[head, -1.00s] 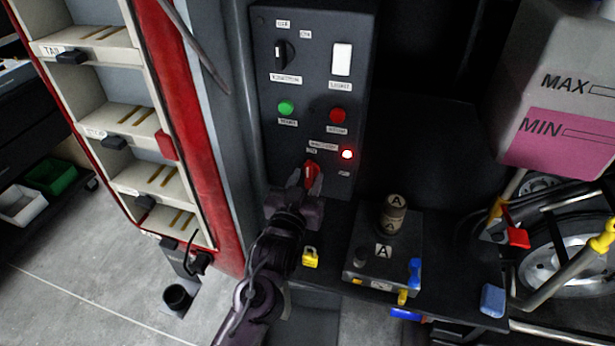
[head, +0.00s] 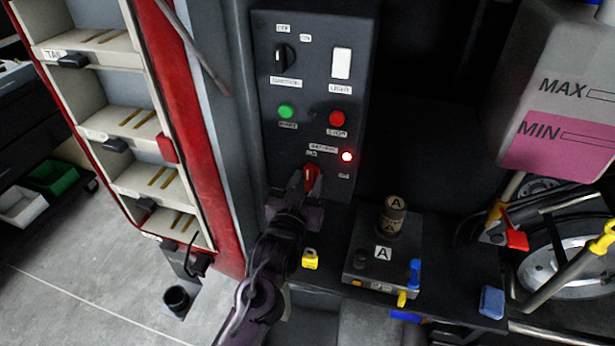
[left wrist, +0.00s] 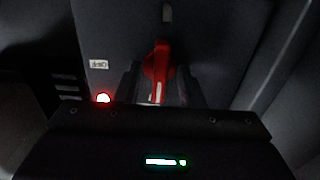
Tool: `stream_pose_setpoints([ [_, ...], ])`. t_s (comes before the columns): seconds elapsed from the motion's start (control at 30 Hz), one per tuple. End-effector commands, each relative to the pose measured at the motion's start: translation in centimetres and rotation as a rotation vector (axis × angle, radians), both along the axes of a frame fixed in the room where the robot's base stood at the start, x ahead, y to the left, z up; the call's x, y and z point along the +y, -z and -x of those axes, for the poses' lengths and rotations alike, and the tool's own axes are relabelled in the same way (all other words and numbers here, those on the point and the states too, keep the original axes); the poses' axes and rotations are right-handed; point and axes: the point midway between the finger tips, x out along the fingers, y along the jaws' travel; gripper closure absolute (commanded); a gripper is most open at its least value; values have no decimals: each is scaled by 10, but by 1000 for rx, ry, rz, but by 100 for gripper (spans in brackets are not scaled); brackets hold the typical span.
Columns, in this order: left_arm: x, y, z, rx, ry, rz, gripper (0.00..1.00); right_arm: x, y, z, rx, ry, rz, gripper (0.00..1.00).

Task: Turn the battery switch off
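The battery switch is a red handle (head: 310,173) low on the dark control panel, below a small label and next to a lit red lamp (head: 347,156). In the left wrist view the red handle (left wrist: 157,68) points roughly along the picture's height, and the lit lamp (left wrist: 103,98) is left of it. My left gripper (head: 306,180) is at the switch with one finger on each side of the handle. In the left wrist view the fingers (left wrist: 160,88) look apart, with narrow dark gaps beside the handle. My right gripper is not in view.
Above the switch are a green button (head: 286,112), a red button (head: 337,118), a black rotary knob (head: 285,54) and a white rocker (head: 341,63). A yellow padlock (head: 310,259) and a grey box (head: 360,274) are below. A red-edged shelf rack (head: 184,120) stands left.

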Motion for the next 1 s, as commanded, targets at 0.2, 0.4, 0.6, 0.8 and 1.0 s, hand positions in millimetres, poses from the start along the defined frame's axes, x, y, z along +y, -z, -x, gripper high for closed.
stream_pose_setpoints([
  [0.2, 0, 0, 0, 1, 0, 0, 87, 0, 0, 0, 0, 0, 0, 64],
  [0.4, 0, 0, 0, 1, 0, -1, 100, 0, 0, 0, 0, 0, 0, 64],
  [0.6, 0, -2, 0, -22, 1, -75, 100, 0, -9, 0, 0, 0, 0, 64],
  [0.8, 0, -2, 0, -64, 1, -200, 100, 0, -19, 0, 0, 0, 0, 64],
  [1.0, 0, -2, 0, -105, 1, -330, 100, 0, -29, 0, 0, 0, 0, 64],
])
